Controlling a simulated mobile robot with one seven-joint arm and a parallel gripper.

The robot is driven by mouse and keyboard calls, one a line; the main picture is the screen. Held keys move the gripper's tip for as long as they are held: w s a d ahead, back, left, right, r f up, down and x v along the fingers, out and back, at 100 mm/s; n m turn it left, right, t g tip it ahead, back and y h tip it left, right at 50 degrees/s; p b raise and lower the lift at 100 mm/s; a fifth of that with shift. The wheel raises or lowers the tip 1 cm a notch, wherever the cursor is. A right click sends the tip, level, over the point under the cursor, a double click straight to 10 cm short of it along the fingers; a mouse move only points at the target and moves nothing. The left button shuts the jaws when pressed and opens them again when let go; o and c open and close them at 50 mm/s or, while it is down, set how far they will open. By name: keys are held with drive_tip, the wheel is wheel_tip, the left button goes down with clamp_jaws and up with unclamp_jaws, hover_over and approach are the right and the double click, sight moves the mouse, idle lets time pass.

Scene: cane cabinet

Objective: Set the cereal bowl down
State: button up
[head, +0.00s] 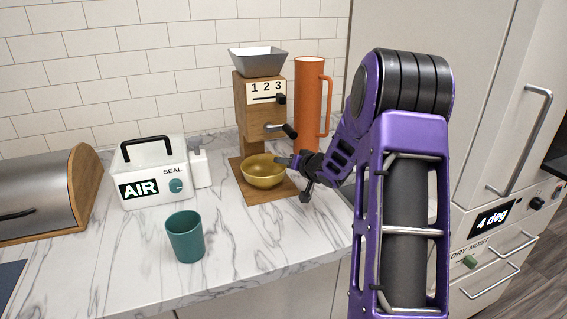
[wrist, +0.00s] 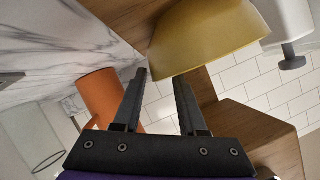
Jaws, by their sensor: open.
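The cereal bowl (head: 263,172) is gold-coloured and sits upright on the wooden base (head: 284,192) of a wooden dispenser. My gripper (head: 287,161) is at the right side of the bowl, its tips close to the rim. In the wrist view the bowl (wrist: 208,38) fills the upper middle, beyond the open fingers (wrist: 162,76). The right finger's tip overlaps or lies close to the bowl's edge; I cannot tell whether they touch.
The dispenser (head: 257,118) stands behind the bowl, an orange pitcher (head: 309,100) to its right. A white AIR box (head: 150,172) and a bread bin (head: 50,195) stand left. A teal cup (head: 185,237) stands in front. Marble counter (head: 265,245) is clear at front middle.

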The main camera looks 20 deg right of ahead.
drive_tip(key=p+v, duration=0.1)
drive_tip(key=v, duration=0.9)
drive_tip(key=shift+s, duration=0.25)
drive_tip(key=shift+d+r, duration=0.1)
drive_tip(key=shift+d, duration=0.1)
